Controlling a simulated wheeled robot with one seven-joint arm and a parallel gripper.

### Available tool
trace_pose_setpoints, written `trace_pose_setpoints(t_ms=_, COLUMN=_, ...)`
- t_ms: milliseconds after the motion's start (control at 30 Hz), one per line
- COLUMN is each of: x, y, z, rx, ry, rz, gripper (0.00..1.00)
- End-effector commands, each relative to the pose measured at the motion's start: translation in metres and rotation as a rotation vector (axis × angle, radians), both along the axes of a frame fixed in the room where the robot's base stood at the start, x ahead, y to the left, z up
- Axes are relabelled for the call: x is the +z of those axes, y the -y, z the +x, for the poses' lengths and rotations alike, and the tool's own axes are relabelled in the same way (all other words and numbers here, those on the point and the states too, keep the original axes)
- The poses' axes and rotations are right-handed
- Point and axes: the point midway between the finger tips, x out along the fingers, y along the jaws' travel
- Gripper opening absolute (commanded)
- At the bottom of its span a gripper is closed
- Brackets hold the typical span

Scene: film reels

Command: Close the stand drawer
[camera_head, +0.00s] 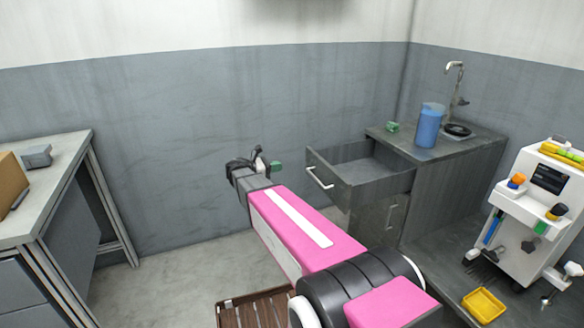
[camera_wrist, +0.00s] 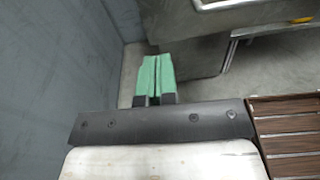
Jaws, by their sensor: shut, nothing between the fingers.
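The stand (camera_head: 452,186) is a dark grey cabinet with a sink top against the back wall. Its upper drawer (camera_head: 328,178) is pulled well out to the left, with a light metal bar handle on its front; the inside I can see looks empty. In the wrist view, the drawer handle (camera_wrist: 245,3) shows at the top right. My gripper (camera_head: 276,167) is shut and empty, to the left of the drawer front and apart from it. Its green fingertips lie together in the wrist view (camera_wrist: 157,74).
A blue pitcher (camera_head: 428,126) and a green block (camera_head: 392,127) stand on the stand top by the tap. A white machine (camera_head: 535,215) and a yellow tray (camera_head: 483,304) are at the right. A desk (camera_head: 60,180) is at the left. A wooden slatted item (camera_head: 255,310) sits low in front.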

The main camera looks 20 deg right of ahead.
Motion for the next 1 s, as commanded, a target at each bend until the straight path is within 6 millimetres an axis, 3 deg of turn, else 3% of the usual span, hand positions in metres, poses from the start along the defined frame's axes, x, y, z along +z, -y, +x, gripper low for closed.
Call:
trace_pose_setpoints(t_ms=200, x=-0.009, y=-0.004, z=-0.004, rx=0.049, ry=-0.007, rz=-0.086, gripper=0.0)
trace_pose_setpoints(t_ms=367, x=-0.009, y=0.007, z=-0.003, rx=0.049, ry=-0.007, rz=-0.091, gripper=0.0)
trace_pose_setpoints(t_ms=1000, x=-0.009, y=0.116, z=0.006, rx=0.049, ry=-0.007, rz=-0.089, gripper=0.0)
